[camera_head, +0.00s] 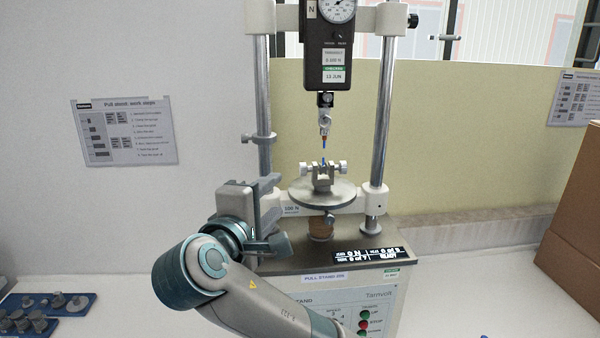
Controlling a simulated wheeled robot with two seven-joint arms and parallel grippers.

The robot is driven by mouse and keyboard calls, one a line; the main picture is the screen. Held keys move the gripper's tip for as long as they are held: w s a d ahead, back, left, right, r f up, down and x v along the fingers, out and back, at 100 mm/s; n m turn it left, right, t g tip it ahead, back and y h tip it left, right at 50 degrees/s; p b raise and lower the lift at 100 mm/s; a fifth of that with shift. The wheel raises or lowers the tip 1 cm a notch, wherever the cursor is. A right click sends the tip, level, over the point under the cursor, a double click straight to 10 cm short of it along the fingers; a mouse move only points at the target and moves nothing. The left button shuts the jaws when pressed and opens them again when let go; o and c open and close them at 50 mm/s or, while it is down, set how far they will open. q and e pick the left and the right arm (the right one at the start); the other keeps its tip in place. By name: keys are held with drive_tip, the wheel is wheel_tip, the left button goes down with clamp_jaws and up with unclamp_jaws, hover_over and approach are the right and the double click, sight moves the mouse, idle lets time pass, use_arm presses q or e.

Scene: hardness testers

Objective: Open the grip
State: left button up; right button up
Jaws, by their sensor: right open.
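The lower grip (322,179), a small metal clamp with a round knob on each side, sits on the round plate (330,195) of the pull stand. A short blue piece stands up from its top. A second blue piece (323,145) hangs from the upper fitting (324,118) under the force gauge (330,60), with a gap between the two. My right gripper (272,213) is open, left of the round plate and in front of the left column. I see nothing between its fingers; it is apart from the clamp's knobs. My left gripper is out of view.
Two upright columns (381,110) flank the clamp. A cardboard box (575,215) stands at right. Blue trays (45,303) with metal parts lie at left. The bench right of the stand looks mostly clear.

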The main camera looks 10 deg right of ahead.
sight(301, 171)
drive_tip(key=p+x, duration=0.7)
drive_tip(key=x, duration=0.9)
drive_tip(key=shift+d+r, duration=0.1)
drive_tip(key=shift+r, duration=0.1)
drive_tip(key=shift+w+d+f+p, duration=0.25)
drive_tip(key=shift+w+p, duration=0.05)
drive_tip(key=shift+w, duration=0.35)
